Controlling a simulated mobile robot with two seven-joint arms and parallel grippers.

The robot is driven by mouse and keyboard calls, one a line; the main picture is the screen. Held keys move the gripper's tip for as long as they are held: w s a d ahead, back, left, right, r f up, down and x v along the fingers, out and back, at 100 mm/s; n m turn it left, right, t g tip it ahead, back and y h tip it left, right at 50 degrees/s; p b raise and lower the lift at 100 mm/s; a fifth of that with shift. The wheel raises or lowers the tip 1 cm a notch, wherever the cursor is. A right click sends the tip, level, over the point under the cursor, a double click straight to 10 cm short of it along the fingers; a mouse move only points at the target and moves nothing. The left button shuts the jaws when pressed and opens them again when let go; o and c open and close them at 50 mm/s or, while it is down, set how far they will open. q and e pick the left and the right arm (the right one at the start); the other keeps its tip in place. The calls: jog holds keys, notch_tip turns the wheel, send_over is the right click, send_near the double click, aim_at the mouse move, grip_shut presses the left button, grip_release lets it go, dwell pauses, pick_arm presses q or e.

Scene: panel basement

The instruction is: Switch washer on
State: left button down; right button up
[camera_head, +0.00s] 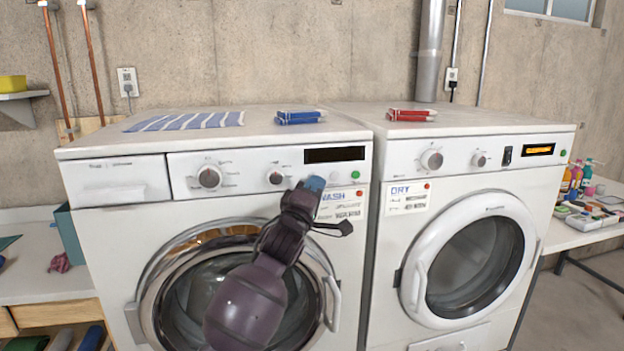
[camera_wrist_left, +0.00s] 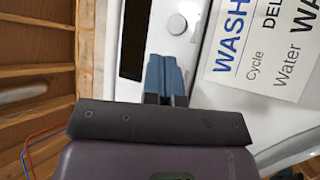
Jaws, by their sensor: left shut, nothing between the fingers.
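The washer (camera_head: 100,215) is the left of two white front loaders. Its panel has two knobs, a dark display (camera_head: 334,155) and a small round green button (camera_head: 355,174) at the right end. Below are a WASH label (camera_head: 341,203) and a red dot. My left gripper (camera_head: 314,184) is shut and empty, its blue fingertips in front of the panel, just below the display and left of the green button. In the left wrist view, the fingertips (camera_wrist_left: 165,78) lie between the dark display (camera_wrist_left: 133,40) and the WASH label (camera_wrist_left: 265,45); a pale round button (camera_wrist_left: 177,24) shows beyond them, apart.
The dryer (camera_head: 460,175) stands right of the washer, its display lit orange. A striped cloth (camera_head: 185,121) and blue box (camera_head: 299,117) lie on the washer, a red box (camera_head: 411,115) on the dryer.

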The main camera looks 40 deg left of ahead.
jog(key=shift+s, duration=0.15)
pick_arm(q)
jog(key=shift+w+a, duration=0.1)
pick_arm(e)
jog(key=shift+s+d+f, duration=0.1)
jog(key=shift+s+f, duration=0.1)
jog(key=shift+s, duration=0.15)
pick_arm(q)
jog(key=shift+s+d+p, duration=0.4)
jog(key=shift+d, duration=0.05)
pick_arm(e)
jog(key=shift+w+r, duration=0.6)
jog(key=shift+r, duration=0.15)
pick_arm(q)
jog(key=shift+d, duration=0.1)
